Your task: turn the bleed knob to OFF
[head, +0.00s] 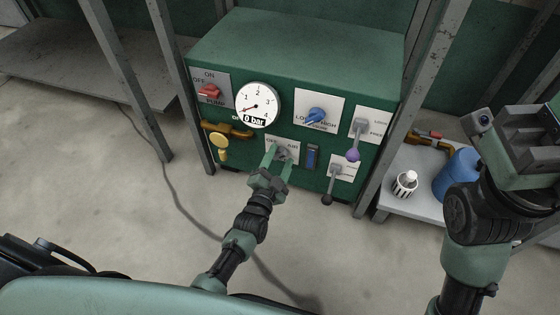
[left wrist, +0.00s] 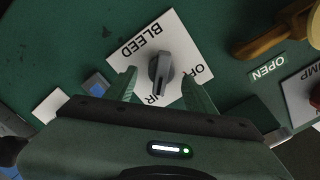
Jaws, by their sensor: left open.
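The bleed knob (left wrist: 160,72) is a grey knob with a raised bar, on a white plate (left wrist: 178,40) lettered BLEED, OFF and AIR. In the left wrist view one end of the bar lies by the AIR lettering, away from OFF. In the head view the knob (head: 283,154) is partly hidden by my gripper. My left gripper (head: 278,155) is open at the panel, one finger on each side of the knob, with gaps visible in the left wrist view (left wrist: 161,84). My right gripper (head: 537,145) is raised at the right, far from the knob; its jaw opening is unclear.
The green panel box (head: 300,50) carries a gauge (head: 258,105) reading 0 bar, a red pump switch (head: 209,92), a brass valve (head: 228,130), a blue knob (head: 316,116) and a purple-tipped lever (head: 353,154). A low shelf (head: 400,208) at right holds a blue container (head: 457,175).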

